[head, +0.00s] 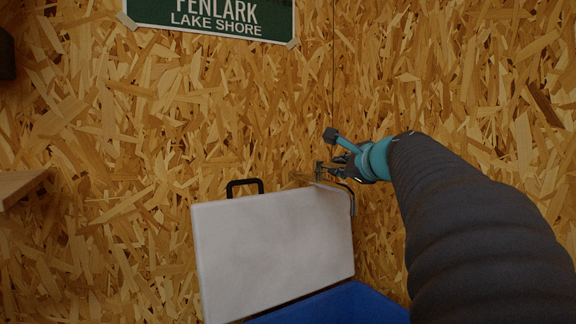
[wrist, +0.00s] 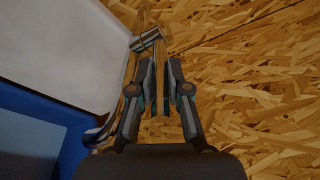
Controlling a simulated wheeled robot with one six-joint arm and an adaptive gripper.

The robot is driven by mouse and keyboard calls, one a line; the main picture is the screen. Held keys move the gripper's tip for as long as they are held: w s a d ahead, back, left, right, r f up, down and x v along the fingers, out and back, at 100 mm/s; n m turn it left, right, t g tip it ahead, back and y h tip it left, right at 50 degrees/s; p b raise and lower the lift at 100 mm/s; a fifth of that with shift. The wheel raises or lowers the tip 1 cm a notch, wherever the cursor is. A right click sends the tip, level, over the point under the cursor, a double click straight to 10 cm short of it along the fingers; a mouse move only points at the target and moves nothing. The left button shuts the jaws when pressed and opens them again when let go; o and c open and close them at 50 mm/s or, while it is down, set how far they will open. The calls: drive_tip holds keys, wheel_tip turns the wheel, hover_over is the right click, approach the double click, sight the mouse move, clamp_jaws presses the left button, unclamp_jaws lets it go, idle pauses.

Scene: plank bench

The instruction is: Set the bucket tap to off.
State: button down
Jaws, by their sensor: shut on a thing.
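The tap is a small metal fitting (head: 318,172) on the chipboard wall, with a thin curved spout (head: 351,203) hanging down beside the white panel. In the wrist view its chrome body (wrist: 146,40) shows at the top, and part of the spout (wrist: 103,132) shows at lower left. My gripper (head: 334,169) reaches the tap from the right. In the wrist view my gripper (wrist: 162,70) is shut on the tap's narrow brass-coloured lever (wrist: 161,52), which stands between the two fingers. The fingers hide part of the tap in the head view.
A white raised panel (head: 270,245), like a lid, stands just left of and below the tap, over a blue container (head: 345,305). A black handle (head: 244,184) shows above it. A green sign (head: 215,14) is on the wall. A wooden shelf edge (head: 20,185) juts in at left.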

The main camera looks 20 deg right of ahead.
idle(0.4)
drive_tip(key=c, duration=1.1)
unclamp_jaws()
drive_tip(key=shift+c, duration=0.2)
drive_tip(key=v, duration=1.2)
drive_tip(key=shift+s+a, duration=0.1)
